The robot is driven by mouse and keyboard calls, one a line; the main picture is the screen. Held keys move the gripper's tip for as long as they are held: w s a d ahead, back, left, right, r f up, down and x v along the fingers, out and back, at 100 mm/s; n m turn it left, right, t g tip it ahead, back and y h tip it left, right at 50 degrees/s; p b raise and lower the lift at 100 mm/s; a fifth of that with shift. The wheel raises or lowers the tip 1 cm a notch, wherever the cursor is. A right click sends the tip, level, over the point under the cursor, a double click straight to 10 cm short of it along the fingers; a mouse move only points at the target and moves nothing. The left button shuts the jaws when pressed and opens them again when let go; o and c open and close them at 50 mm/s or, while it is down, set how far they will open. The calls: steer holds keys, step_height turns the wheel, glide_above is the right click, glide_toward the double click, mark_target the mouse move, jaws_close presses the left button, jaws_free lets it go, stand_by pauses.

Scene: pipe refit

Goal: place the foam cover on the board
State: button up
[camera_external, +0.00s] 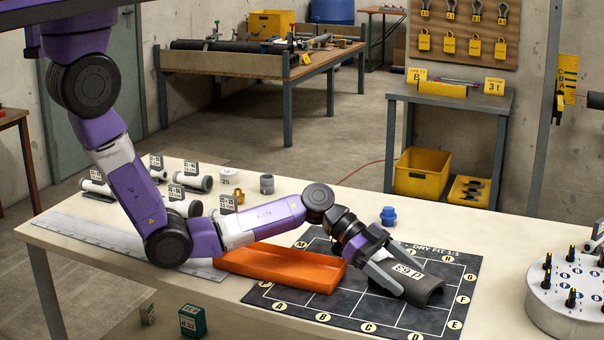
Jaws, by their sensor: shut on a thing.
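The board (372,315) is a dark mat with white grid lines, yellow lettered circles along its edges and the words "DRY FIT 1:1". It lies flat on the near table. The foam cover (433,291) is a dark grey half-round shell with a white label. It is over the right part of the board; I cannot tell whether it touches it. My gripper (391,277) reaches down from the upper left and is shut on the cover. Its fingers hide part of the cover's left side.
An orange tray (280,265) overlaps the board's left side. A blue fitting (388,216) stands behind the board. A round grey stand with pegs (567,310) is at the right edge. Pipe pieces with tags and a long ruler (120,246) lie on the left.

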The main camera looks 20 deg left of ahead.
steer(key=shift+f, duration=0.1)
steer(key=o, duration=1.3)
steer(key=shift+o, duration=0.2)
steer(key=shift+w+a+r, duration=0.1)
steer(key=shift+a+r, duration=0.05)
steer(key=shift+r, duration=0.1)
steer(key=v, duration=1.1)
steer(key=shift+a+r+b, duration=0.15)
steer(key=shift+a+b, duration=0.15)
steer(key=shift+b, duration=0.05)
